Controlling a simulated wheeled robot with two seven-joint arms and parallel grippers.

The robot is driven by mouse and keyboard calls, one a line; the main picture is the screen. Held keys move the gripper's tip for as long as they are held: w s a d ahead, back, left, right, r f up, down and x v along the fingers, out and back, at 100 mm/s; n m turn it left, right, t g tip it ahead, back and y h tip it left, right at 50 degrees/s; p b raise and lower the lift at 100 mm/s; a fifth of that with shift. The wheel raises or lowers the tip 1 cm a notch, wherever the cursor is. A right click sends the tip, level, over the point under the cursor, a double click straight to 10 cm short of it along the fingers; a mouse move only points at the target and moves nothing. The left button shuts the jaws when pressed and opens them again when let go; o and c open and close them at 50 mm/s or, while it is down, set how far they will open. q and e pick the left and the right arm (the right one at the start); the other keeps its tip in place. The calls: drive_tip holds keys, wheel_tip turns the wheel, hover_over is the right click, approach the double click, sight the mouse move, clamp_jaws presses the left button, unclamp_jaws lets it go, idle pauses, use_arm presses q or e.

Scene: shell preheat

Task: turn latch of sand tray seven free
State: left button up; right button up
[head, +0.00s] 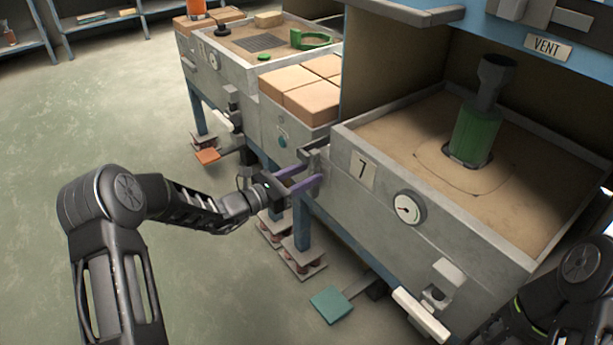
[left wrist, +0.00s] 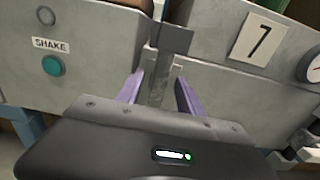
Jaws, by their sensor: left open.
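Sand tray seven (head: 375,215) is a grey metal box with sand inside and a "7" plate on its front; its front also shows in the left wrist view (left wrist: 225,75). A grey metal latch (head: 316,152) sits at its left front corner. In the left wrist view the latch's upright bar (left wrist: 157,90) stands between my purple fingers. My left gripper (head: 311,176) is open around the bar, with a gap seeming to show on each side. My gripper's fingers also show in the left wrist view (left wrist: 160,82). My right arm shows at the lower right, but its gripper is not visible.
A green cylinder (head: 474,135) stands in the sand. A gauge (head: 409,207) and a white handle (head: 421,314) are on the tray's front. Brick-coloured blocks (head: 312,98) lie in the neighbouring box. A SHAKE button (left wrist: 53,66) is left of the latch. Floor at left is clear.

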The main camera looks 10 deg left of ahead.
use_arm(q)
drive_tip(key=shift+w+d, duration=0.2)
clamp_jaws()
idle(0.4)
idle(1.0)
